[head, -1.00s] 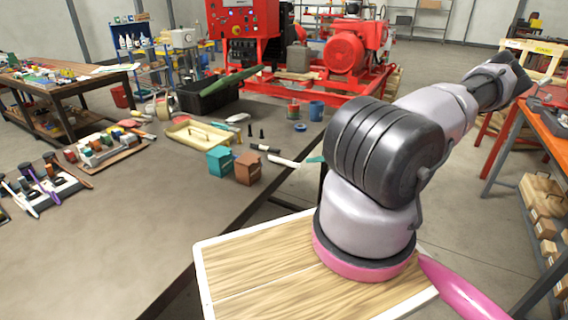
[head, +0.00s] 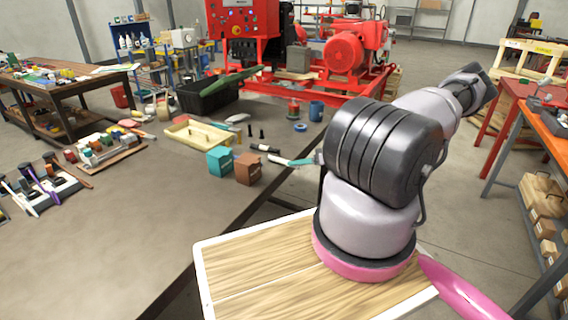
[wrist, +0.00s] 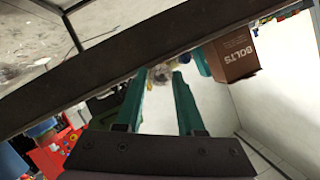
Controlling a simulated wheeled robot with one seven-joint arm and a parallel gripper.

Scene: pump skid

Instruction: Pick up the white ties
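My gripper (wrist: 158,78) shows in the wrist view as two teal fingers standing apart with a gap between them. A small whitish, partly clear thing (wrist: 161,72) lies just beyond the fingertips; I cannot tell whether it is the white ties. In the head view the teal fingers of my gripper (head: 302,161) are at the table's right edge, partly hidden behind my arm. A slim white item (head: 278,160) lies on the table just left of them; I cannot tell for sure what it is.
A brown box marked BOLTS (wrist: 232,52) stands close to the right of the fingers; it also shows in the head view (head: 248,169) beside a teal box (head: 219,161). The near table is clear.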

